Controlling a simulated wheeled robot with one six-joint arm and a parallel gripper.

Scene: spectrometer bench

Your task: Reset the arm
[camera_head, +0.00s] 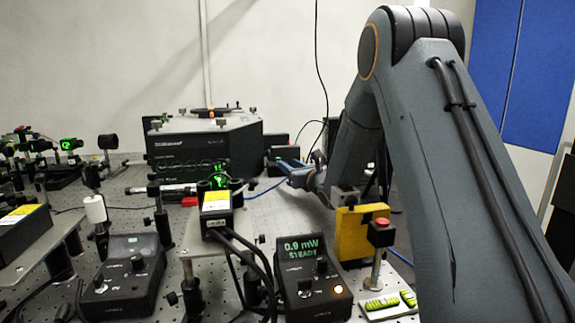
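My arm (420,130) rises from the lower right, bends at the top of the view and comes down to the middle of the bench. Its end, my gripper (290,170), shows small beside the blue cable, in front of the dark box. The fingers are too small and partly hidden, so I cannot tell whether they are open or shut. No held object can be made out.
The optical bench (130,205) carries a black spectrometer box (205,150), a power meter reading "0.9 mW STEADY" (313,280), a second controller (122,275), a yellow block (352,235) and a red button post (381,235). Cables loop near the front.

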